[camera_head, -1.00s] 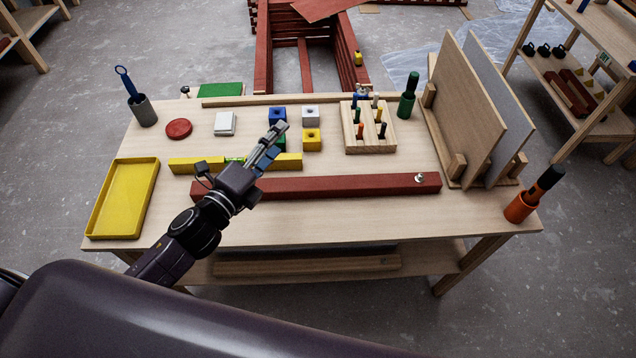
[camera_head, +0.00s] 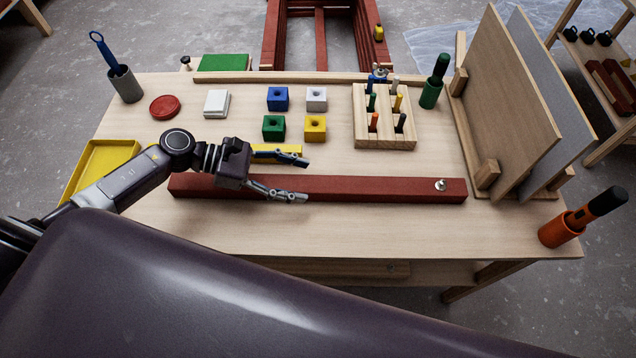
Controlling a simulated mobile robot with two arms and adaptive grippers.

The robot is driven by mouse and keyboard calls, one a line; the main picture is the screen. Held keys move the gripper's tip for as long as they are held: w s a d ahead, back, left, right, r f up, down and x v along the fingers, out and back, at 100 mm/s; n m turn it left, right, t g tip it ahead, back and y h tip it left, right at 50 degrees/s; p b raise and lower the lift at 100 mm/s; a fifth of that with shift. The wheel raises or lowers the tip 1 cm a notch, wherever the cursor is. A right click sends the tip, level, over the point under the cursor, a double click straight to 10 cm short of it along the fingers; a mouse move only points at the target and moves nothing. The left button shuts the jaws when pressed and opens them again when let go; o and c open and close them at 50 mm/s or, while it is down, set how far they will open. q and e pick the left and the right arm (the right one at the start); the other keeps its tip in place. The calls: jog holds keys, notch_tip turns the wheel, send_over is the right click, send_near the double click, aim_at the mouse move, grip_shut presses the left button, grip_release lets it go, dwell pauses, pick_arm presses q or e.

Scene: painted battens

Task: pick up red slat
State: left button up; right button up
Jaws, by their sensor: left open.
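The red slat (camera_head: 370,189) lies flat across the middle of the workbench, long side running left to right. A small metal knob or screw (camera_head: 440,185) sits on its right end. My left gripper (camera_head: 298,178) is over the left half of the slat with its two fingers spread open, pointing right. One finger is beyond the slat's far edge and the other is over the slat near its front edge. I cannot tell its height above the slat. Nothing is between the fingers. My right gripper does not show.
Behind the slat are a mostly hidden yellow level (camera_head: 276,151), coloured blocks (camera_head: 273,127) and a wooden peg rack (camera_head: 385,140). A yellow tray (camera_head: 88,172) is at left, upright boards (camera_head: 510,110) and an orange holder (camera_head: 562,230) at right. The bench front (camera_head: 400,233) is clear.

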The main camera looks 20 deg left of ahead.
aim_at(326, 183)
pick_arm(q)
jog(key=p+x, duration=0.1)
jog(key=x, duration=0.1)
jog(key=p+x, duration=0.1)
jog(key=x, duration=0.1)
jog(key=shift+w+d+r, duration=0.1)
jog(key=shift+w+d, duration=0.2)
jog(key=shift+w+d+f, duration=0.1)
jog(key=shift+d+f, duration=0.2)
jog(key=shift+d, duration=0.1)
jog(key=c, duration=1)
grip_shut()
jog(key=shift+r, duration=0.1)
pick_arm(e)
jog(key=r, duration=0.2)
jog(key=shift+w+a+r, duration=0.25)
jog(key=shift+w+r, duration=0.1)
